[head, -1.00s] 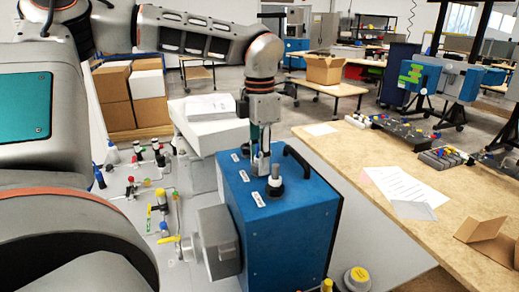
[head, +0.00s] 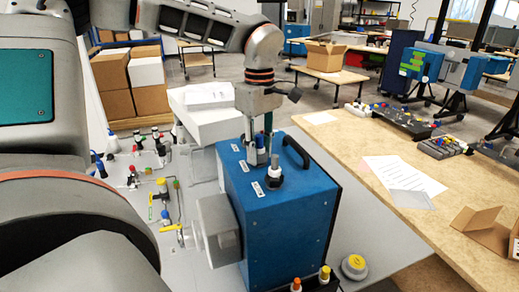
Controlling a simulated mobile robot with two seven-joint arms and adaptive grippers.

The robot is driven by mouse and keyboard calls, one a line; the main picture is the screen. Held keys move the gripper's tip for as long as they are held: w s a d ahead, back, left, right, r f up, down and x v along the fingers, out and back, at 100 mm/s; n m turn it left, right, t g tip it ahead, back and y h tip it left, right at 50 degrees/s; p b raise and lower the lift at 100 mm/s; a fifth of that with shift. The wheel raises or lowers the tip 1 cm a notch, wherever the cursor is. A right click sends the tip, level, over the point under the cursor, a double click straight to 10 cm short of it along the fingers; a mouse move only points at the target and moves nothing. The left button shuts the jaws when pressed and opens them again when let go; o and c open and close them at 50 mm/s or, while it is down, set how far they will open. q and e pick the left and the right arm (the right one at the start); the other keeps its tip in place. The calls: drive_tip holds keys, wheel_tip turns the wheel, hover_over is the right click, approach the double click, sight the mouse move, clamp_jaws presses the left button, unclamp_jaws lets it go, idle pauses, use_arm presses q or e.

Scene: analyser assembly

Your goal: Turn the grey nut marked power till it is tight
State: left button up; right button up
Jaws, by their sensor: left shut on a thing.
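The blue analyser box (head: 292,222) stands on the grey bench, with white labels on its top too small to read. My left gripper (head: 258,160) points down over the box top, its fingers close together. It is shut on a small grey nut there, beside the middle label; the fingers hide most of the nut. A second fitting, a dark nut with a pale stem (head: 274,179), stands upright nearer the front, just right of the fingers and apart from them. My right gripper is not in view.
A black handle (head: 296,153) arches from the box top, right of the gripper. A grey housing (head: 219,228) juts from the box's left side. Small coloured valves and fittings (head: 160,190) stand left. A white carton (head: 212,125) lies behind. A wooden table (head: 365,150) is at right.

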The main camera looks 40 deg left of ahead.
use_arm(q)
drive_tip(key=m, duration=0.5)
drive_tip(key=shift+r, duration=0.1)
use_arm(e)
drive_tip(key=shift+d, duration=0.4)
use_arm(q)
drive_tip(key=o, duration=1)
drive_tip(key=shift+o, duration=0.2)
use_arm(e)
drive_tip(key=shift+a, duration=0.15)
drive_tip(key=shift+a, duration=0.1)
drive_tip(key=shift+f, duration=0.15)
